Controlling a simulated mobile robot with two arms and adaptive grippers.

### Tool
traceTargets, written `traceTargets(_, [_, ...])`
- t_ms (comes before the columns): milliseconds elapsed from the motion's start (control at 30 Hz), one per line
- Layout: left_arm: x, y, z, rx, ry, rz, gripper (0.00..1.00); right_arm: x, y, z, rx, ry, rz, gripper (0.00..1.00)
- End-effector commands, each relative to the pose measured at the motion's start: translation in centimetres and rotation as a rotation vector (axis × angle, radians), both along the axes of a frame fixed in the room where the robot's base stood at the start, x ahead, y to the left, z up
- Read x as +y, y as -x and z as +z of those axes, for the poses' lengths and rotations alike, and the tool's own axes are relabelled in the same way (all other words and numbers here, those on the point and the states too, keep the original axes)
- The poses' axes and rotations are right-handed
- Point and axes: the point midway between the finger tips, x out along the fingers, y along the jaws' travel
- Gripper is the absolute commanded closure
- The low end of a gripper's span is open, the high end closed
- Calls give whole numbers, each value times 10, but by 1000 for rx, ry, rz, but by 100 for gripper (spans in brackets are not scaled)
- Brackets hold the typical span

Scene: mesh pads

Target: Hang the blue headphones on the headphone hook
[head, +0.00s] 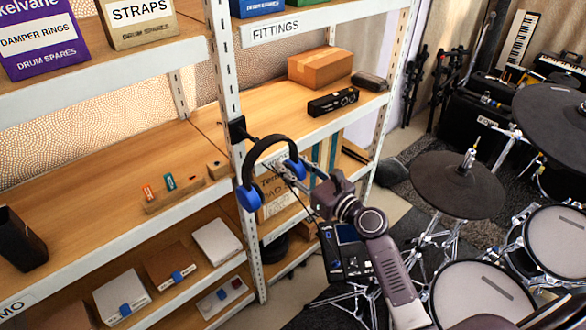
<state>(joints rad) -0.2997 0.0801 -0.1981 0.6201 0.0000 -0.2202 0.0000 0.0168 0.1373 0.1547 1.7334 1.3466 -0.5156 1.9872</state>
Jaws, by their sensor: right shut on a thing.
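The blue headphones (249,197) have a black headband and two blue ear cups. They are upright in front of the shelf post, band at the top. The black headphone hook (236,130) is fixed to the white post. The left part of the headband is close beside the hook's end; I cannot tell whether they touch or whether the band is over it. My right gripper (297,176) comes from the lower right and is shut on the headphones near the right ear cup. Its fingertips are partly hidden by the cup. My left gripper is not in view.
White-edged wooden shelves (110,220) fill the left and middle. A cardboard box (320,68) and a black box (333,102) stand on the shelf behind the headphones. A drum kit with a dark cymbal (455,185) stands at the right, near my arm.

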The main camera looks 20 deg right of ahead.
Motion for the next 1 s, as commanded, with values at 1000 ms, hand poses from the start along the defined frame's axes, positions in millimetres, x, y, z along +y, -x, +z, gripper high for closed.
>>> traceTargets(1000, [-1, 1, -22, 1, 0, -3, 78, 21, -58, -5, -4, -1, 0, 100])
